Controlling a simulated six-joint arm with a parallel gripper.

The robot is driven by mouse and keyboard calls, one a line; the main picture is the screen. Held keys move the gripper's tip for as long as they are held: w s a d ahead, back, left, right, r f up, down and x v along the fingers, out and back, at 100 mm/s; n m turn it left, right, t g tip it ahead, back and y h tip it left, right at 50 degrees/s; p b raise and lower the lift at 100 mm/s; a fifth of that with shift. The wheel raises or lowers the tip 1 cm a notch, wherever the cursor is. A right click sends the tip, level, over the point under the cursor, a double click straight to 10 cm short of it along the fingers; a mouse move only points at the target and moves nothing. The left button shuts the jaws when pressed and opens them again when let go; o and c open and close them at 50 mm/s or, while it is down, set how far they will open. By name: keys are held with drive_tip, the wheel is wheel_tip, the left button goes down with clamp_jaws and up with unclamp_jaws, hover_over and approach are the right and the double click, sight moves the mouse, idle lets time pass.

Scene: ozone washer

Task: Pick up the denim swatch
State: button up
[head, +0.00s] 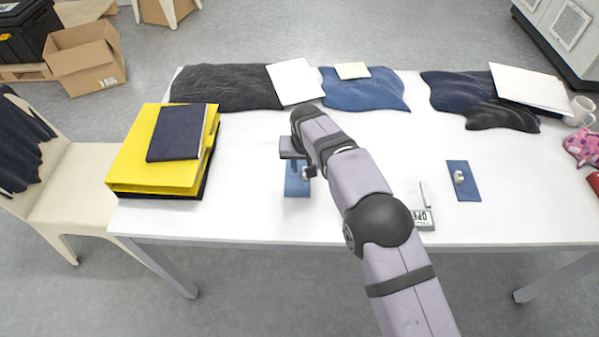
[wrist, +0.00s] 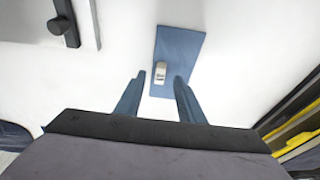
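A blue denim swatch (head: 297,185) lies on the white table below my gripper (head: 296,168), which partly hides it in the head view. In the wrist view the swatch (wrist: 181,45) lies flat beyond the fingertips, with a small pale object (wrist: 160,71) on its near part. My gripper (wrist: 159,82) is open, its two fingers apart with nothing held between them. Whether the fingertips touch the swatch cannot be told. A second, similar blue swatch (head: 462,188) lies farther right with a small white object (head: 459,176) on it.
Yellow folders (head: 130,165) with a dark book (head: 178,133) are stacked on the left. Folded dark and blue fabrics (head: 362,97) line the back of the white table (head: 250,215). A small sign (head: 423,219) stands near the front edge. A mug (head: 581,112) is at the far right.

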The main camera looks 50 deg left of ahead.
drive_tip(key=shift+x, duration=1)
clamp_jaws()
drive_tip(key=shift+r, duration=0.1)
